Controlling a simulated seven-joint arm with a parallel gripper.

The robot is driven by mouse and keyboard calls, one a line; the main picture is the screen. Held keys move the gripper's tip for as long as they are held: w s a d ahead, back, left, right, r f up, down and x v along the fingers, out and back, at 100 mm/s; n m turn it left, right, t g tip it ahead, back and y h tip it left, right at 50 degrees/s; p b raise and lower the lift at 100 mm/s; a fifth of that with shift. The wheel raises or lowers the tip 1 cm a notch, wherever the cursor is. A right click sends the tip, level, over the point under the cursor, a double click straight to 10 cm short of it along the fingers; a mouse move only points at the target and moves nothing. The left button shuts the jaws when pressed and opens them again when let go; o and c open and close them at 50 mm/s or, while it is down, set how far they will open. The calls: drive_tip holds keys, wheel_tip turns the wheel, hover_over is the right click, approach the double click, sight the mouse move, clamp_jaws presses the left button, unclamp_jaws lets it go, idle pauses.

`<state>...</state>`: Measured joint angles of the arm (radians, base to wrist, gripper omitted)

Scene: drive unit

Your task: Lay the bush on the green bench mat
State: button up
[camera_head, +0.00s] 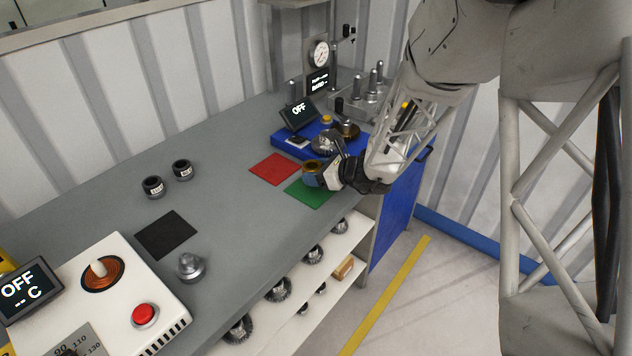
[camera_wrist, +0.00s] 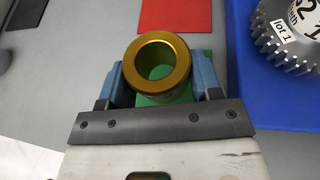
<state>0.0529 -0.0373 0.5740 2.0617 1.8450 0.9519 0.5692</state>
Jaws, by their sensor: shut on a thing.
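The bush (camera_wrist: 178,50) is a brass-coloured ring with an open bore. My gripper (camera_wrist: 160,85) is shut on it, with a blue jaw pad on each side, in the wrist view. The green bench mat (camera_wrist: 203,62) lies under the bush, mostly hidden by it and the gripper; green shows through the bore. In the head view the bush (camera_head: 311,171) is in my gripper (camera_head: 318,178) over the back left part of the green mat (camera_head: 309,195). I cannot tell whether the bush touches the mat.
A red mat (camera_head: 274,168) lies just left of the green one. A blue tray (camera_head: 282,145) with a labelled gear (camera_wrist: 296,32) is close behind. A black mat (camera_head: 166,235), two dark labelled rings (camera_head: 153,187) and a metal part (camera_head: 190,266) are farther left.

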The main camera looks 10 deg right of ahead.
sight(316, 190)
drive_tip(key=shift+f, duration=1.7)
drive_tip(key=shift+f, duration=0.15)
drive_tip(key=o, duration=1.2)
drive_tip(key=shift+o, duration=0.2)
drive_tip(key=shift+v, duration=0.8)
drive_tip(key=v, duration=1)
drive_tip(key=shift+r, duration=0.25)
drive_tip(key=shift+s+d, duration=0.1)
drive_tip(key=shift+d, duration=0.05)
